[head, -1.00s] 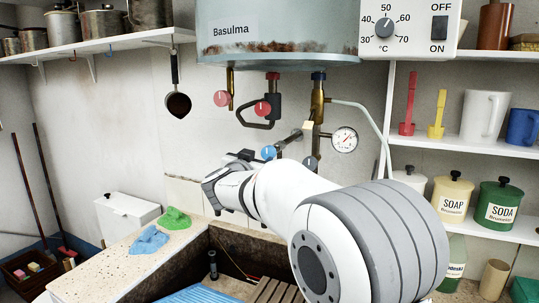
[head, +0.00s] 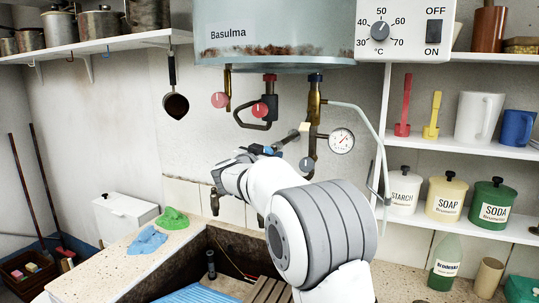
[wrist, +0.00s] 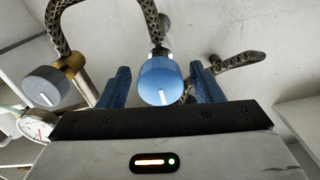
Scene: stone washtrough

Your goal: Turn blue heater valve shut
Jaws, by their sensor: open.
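The blue heater valve (wrist: 160,80) is a round blue knob with a white mark pointing down in the wrist view. It sits on a dark pipe under the heater. My gripper (wrist: 160,88) is open, with its two blue fingers on either side of the knob. Gaps show between the knob and both fingers, and I see no contact. In the head view, my gripper (head: 262,151) reaches to the pipes, and its wrist largely hides the knob.
A grey-blue knob (head: 306,164) and a pressure gauge (head: 341,141) are right of my gripper. The stone trough (head: 130,255) lies below.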

